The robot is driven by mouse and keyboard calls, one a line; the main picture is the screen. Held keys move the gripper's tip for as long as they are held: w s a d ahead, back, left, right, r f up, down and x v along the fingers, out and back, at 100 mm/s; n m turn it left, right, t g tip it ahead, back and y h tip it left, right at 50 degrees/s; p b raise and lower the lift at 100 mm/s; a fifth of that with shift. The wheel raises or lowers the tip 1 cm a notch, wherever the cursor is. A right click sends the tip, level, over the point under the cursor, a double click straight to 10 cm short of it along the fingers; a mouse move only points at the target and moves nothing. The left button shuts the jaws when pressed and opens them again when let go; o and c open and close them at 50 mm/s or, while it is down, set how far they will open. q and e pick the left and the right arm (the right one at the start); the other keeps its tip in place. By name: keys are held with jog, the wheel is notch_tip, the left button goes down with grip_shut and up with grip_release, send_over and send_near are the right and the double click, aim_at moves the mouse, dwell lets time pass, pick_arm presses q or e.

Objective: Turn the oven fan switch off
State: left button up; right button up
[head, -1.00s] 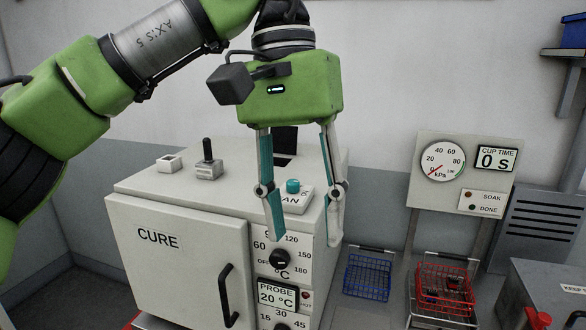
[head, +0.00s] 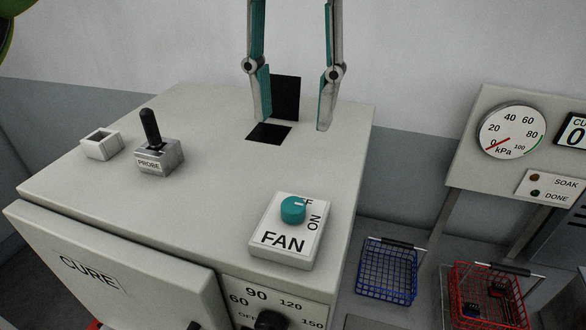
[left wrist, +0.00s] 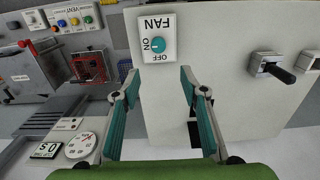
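The fan switch is a teal knob (head: 293,209) on a white plate (head: 285,258) marked FAN, on top of the oven (head: 215,190) near its right front corner. A pale mark on the knob points toward the right, near the turned ON lettering; its exact setting is hard to read. OFF is partly hidden behind the knob. My left gripper (head: 294,120) is open and empty, its fingers pointing down, behind and above the knob in the picture. In the left wrist view the knob (left wrist: 158,45) lies just beyond the open fingertips (left wrist: 159,76). My right gripper is not in view.
A black PROBE lever (head: 151,127) and a small white open box (head: 102,146) stand at the left on the oven. A dark square opening (head: 268,134) lies under my fingers. Blue (head: 388,270) and red (head: 487,295) baskets are to the right.

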aim_at(293, 202)
pick_arm(q)
jog(key=f, duration=0.1)
jog(key=s+f+b, duration=0.1)
jog(key=f, duration=0.3)
jog(key=shift+s+f, duration=0.2)
jog(key=shift+s, duration=0.05)
jog(key=f, duration=0.2)
jog(key=f+p, duration=0.1)
jog(key=f, duration=0.3)
jog(key=shift+w+f+p, duration=0.3)
jog(key=shift+w+f, duration=0.05)
jog(key=shift+s+f, duration=0.1)
jog(key=shift+f, duration=0.6)
jog(key=c, duration=1)
jog(key=shift+c, duration=0.7)
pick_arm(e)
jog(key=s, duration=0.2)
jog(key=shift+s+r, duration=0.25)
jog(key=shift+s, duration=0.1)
